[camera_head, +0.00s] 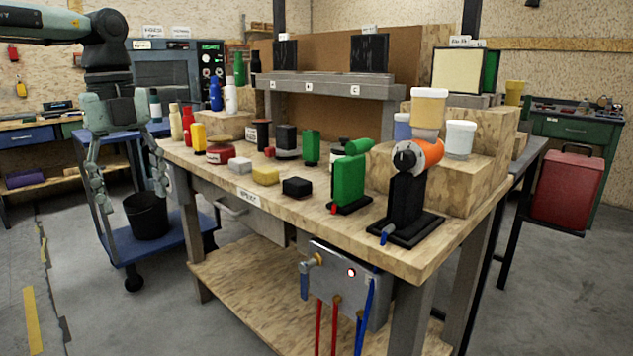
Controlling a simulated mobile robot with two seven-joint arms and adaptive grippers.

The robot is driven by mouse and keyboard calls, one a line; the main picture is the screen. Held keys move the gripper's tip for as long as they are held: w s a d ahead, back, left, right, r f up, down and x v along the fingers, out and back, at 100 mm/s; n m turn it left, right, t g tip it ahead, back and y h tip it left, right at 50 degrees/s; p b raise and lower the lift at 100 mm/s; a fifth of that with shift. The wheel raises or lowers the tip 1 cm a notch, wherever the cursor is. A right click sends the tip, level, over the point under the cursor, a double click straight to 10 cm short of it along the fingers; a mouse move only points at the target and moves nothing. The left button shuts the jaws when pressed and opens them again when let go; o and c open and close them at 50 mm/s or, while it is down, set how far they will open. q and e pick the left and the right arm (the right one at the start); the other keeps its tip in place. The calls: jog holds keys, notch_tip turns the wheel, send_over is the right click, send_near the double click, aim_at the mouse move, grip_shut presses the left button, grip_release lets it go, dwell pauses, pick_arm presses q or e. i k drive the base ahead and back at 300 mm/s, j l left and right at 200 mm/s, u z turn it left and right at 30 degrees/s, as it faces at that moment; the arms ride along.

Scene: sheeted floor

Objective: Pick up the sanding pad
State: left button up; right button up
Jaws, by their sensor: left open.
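My right gripper is out of view.
Bottles, a red tin (220,154) and a green tool (349,182) stand around the blocks. An orange and black device (407,195) stands at the bench's right. A blue cart (178,237) with a black bucket (147,215) is behind my left gripper.

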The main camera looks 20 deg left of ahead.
aim_at(298, 188)
jog(key=i+l, duration=0.75)
jog(key=i, duration=0.2)
